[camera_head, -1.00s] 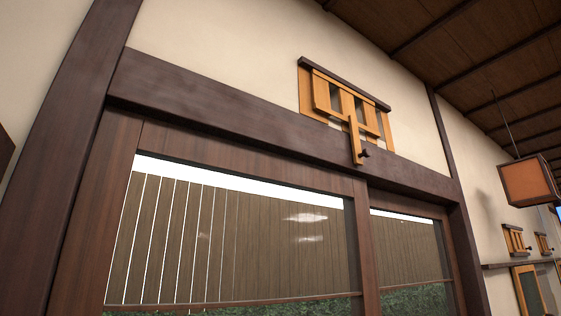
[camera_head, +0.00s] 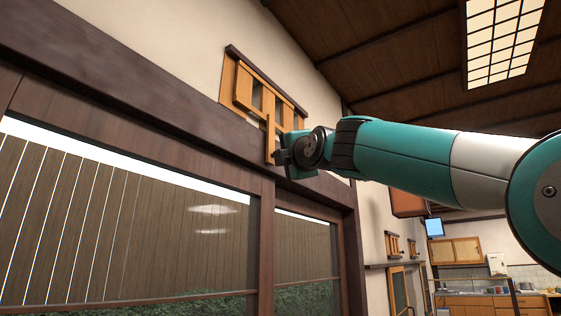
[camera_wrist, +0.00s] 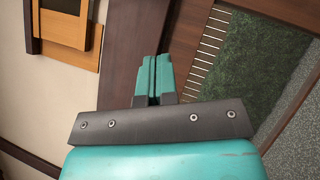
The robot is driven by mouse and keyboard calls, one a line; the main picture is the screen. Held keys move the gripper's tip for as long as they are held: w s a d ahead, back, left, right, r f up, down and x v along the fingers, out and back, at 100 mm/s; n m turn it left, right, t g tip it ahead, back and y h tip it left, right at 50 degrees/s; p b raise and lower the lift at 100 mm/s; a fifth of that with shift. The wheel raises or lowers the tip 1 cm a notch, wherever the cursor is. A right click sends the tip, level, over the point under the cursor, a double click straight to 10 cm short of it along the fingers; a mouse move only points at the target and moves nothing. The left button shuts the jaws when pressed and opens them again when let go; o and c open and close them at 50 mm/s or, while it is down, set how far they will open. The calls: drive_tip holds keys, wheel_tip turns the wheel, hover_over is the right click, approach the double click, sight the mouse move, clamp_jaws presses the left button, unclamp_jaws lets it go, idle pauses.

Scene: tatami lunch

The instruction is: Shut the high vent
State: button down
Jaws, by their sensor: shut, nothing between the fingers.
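The high vent (camera_head: 243,84) is a light-wood slatted panel in a frame on the wall above the window. Dark gaps show between its slats. A wooden handle (camera_head: 269,128) hangs down from it over the dark beam. My gripper (camera_head: 281,157) is at the lower end of the handle, on its right side; I cannot tell whether they touch. In the wrist view my gripper's teal fingers (camera_wrist: 154,77) are shut together with nothing between them. Part of the vent's wood frame (camera_wrist: 66,29) shows there at upper left. The handle's knob is hidden in the head view.
A dark beam (camera_head: 150,108) runs under the vent, above the glazed window (camera_head: 130,225). Smaller vents (camera_head: 393,245) and a kitchen counter (camera_head: 490,303) are farther right.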

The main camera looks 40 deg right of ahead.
drive_tip(key=w+d+r+p, duration=0.5)
drive_tip(key=w+r+p, duration=0.1)
drive_tip(key=w+p, duration=0.3)
drive_tip(key=shift+w+d+h+p, duration=0.3)
drive_tip(key=shift+w+d+p, duration=0.1)
drive_tip(key=shift+w, duration=0.35)
drive_tip(key=shift+f, duration=0.1)
